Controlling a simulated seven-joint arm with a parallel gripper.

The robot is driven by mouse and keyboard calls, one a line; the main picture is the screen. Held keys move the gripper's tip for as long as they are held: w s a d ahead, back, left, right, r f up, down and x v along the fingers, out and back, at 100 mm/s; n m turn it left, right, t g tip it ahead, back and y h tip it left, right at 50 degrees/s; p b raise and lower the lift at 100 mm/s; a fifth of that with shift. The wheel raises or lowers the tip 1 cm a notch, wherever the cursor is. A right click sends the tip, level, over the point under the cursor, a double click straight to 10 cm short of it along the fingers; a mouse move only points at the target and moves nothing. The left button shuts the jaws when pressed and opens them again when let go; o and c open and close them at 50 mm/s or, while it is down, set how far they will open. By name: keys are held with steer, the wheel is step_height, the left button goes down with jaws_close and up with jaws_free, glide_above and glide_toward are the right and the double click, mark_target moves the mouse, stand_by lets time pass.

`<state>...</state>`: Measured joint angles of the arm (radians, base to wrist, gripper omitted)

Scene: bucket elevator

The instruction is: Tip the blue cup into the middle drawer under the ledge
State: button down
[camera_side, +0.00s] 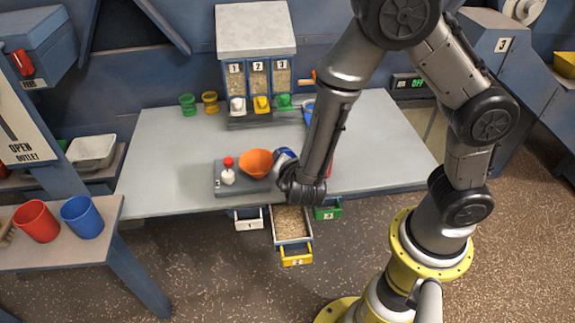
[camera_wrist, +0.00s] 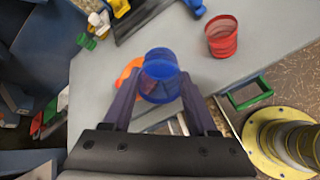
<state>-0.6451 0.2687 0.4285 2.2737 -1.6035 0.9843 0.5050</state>
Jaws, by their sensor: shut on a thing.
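My gripper (camera_side: 287,168) is shut on the blue cup (camera_wrist: 160,68), above the table's front edge. In the wrist view the cup sits between the two fingers of my gripper (camera_wrist: 160,88). In the side view only a bit of the blue cup (camera_side: 285,154) shows behind my wrist; its tilt and contents cannot be told. The middle drawer (camera_side: 296,259), with a yellow front marked 2, is pulled out below the ledge and holds grain-like material. It lies just below and in front of my gripper.
A red cup (camera_wrist: 222,38) stands on the table. The white drawer (camera_side: 249,223) and green drawer (camera_side: 328,212) flank the middle one.

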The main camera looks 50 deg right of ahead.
steer(key=shift+w+d+r+g+y, duration=0.15)
steer(key=shift+d+r+g+y, duration=0.1)
steer(key=shift+g+y, duration=0.45)
steer(key=g+y, duration=0.2)
steer(key=y, duration=0.1)
steer(key=shift+w+f+g, duration=0.1)
steer(key=shift+w+g, duration=0.05)
steer(key=shift+g, duration=0.25)
steer(key=shift+d+f+g+y, duration=0.1)
steer(key=shift+f+g+y, duration=0.05)
steer(key=shift+g+y, duration=0.5)
steer(key=shift+d+f+g+y, duration=0.1)
steer(key=shift+g+y, duration=0.45)
steer(key=shift+g, duration=0.1)
steer(key=shift+a+f+g+y, duration=0.1)
steer(key=shift+g+y, duration=0.4)
